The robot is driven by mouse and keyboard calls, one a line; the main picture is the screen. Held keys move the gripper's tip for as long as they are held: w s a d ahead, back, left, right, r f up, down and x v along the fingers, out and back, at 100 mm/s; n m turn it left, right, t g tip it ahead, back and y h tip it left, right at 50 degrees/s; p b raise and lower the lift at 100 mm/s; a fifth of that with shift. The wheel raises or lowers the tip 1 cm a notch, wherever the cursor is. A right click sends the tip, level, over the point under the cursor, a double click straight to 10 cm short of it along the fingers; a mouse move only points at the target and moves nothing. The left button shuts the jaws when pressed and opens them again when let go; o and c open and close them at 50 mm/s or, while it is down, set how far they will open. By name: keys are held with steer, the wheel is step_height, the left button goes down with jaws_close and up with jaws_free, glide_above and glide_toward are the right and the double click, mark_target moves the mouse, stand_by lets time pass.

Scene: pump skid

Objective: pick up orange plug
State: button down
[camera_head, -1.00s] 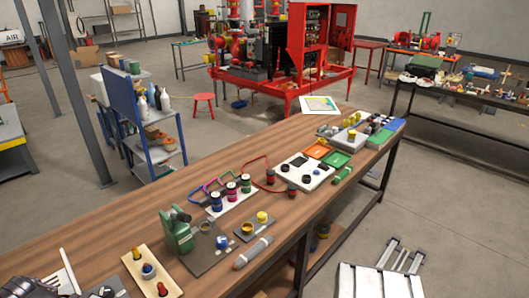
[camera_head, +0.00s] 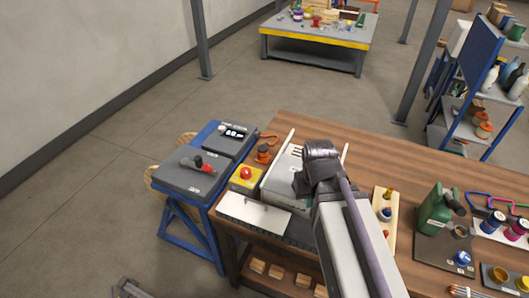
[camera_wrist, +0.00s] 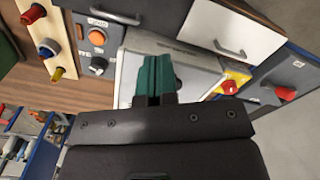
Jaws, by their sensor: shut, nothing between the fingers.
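An orange, dark-topped piece (camera_head: 264,153) stands near the table's back left edge in the head view. It may be the orange plug, but it is too small to be sure. My gripper (camera_wrist: 155,75) shows dark green fingers in the wrist view, shut and empty, over a pale metal-edged case (camera_wrist: 195,77). In the head view the fingers are hidden by my arm. A round orange part (camera_wrist: 97,37) sits on a grey box beside a black knob in the wrist view; it looks like a button. My gripper is apart from both orange things.
A yellow box with a red button (camera_head: 245,174) stands at the table's left end. A blue stand (camera_head: 190,222) adjoins the left edge. The white plate's handle (camera_wrist: 227,46) sticks up.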

steer(key=shift+c, duration=1.9)
jaws_free()
